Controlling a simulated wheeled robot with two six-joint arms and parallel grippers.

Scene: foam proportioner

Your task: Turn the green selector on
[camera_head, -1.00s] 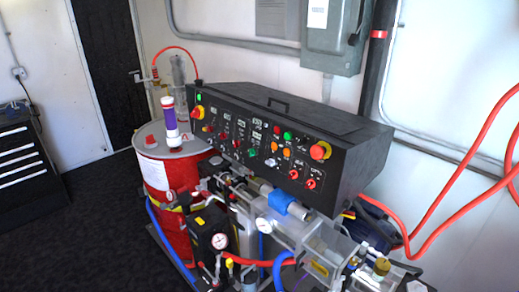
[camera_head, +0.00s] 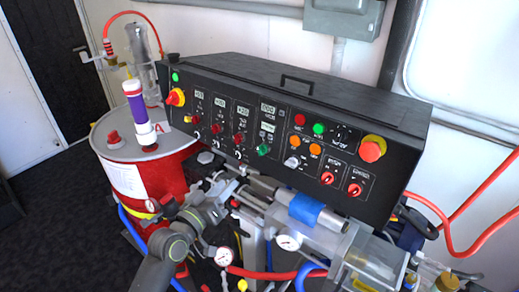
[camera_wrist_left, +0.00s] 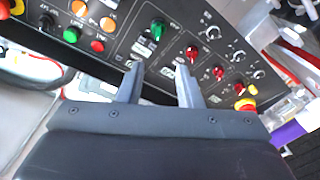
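The green selector (camera_head: 263,149) is a small green knob low on the black sloped control panel (camera_head: 345,135), right of a row of red selectors. In the left wrist view the green selector (camera_wrist_left: 157,29) shows beyond my fingertips, roughly in line with the gap between them. My left gripper (camera_wrist_left: 159,76) is open and empty, its two grey fingers apart and pointing at the panel. They do not appear to touch the knob. In the head view my left arm reaches up from the bottom, below the panel. My right gripper is in neither current view.
Red selectors (camera_head: 239,138) sit left of the green one; a green button (camera_head: 318,128) and orange buttons are to its right. A yellow-red emergency stop (camera_head: 372,149) is at the panel's right end. Pipes, gauges (camera_head: 288,241) and a red drum (camera_head: 140,178) crowd the space below and left.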

